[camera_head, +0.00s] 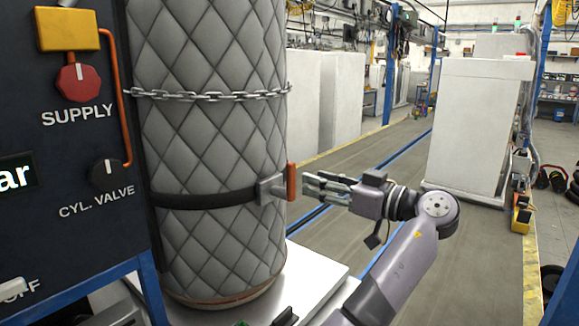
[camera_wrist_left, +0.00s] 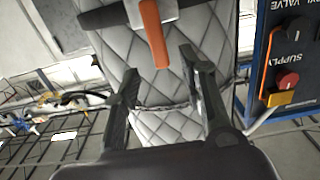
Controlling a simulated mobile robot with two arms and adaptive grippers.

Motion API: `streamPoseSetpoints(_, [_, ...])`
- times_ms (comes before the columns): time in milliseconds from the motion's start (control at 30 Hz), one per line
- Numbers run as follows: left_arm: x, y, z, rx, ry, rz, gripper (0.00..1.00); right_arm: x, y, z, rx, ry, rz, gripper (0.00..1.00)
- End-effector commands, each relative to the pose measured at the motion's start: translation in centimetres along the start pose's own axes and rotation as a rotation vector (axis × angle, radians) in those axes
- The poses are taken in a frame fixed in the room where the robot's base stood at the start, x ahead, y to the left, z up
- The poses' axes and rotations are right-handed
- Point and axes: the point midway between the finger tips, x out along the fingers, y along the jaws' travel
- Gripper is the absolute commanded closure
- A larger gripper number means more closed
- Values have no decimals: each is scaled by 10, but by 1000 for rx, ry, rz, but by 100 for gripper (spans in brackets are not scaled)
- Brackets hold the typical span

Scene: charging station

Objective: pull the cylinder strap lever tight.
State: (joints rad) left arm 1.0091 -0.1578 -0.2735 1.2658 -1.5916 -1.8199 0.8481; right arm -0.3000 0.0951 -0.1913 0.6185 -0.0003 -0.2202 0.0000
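The orange strap lever (camera_head: 291,182) stands upright at the right side of the grey metal buckle (camera_head: 268,189) on the black strap (camera_head: 205,201). The strap runs around a tall cylinder (camera_head: 205,130) in a grey quilted jacket. My left gripper (camera_head: 308,186) is just right of the lever, with its fingers pointing at it. In the left wrist view, which is turned over, the lever (camera_wrist_left: 153,34) shows ahead of the left gripper (camera_wrist_left: 160,68). Its two fingers are spread apart, with nothing held between them. I cannot tell whether a finger touches the lever. My right gripper is not in view.
A chain (camera_head: 205,95) crosses the cylinder above the strap. A dark panel (camera_head: 75,145) with a red supply knob (camera_head: 79,82) and a black valve knob (camera_head: 106,172) stands close at the left. A white cabinet (camera_head: 475,130) stands farther back right. The floor between is clear.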

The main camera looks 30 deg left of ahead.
Motion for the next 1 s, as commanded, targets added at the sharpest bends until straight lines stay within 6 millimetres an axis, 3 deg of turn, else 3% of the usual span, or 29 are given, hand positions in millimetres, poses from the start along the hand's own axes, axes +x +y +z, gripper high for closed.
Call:
streamPoseSetpoints(167, [40,0,-3,1,1,-1,62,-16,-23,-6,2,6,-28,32])
streamPoseSetpoints(400, [74,0,-1,2,0,0,62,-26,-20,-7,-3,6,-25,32])
streamPoseSetpoints(833, [84,0,1,0,-1,2,62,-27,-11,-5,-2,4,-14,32])
streamPoseSetpoints(1000, [83,0,1,0,-1,2,73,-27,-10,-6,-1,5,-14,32])
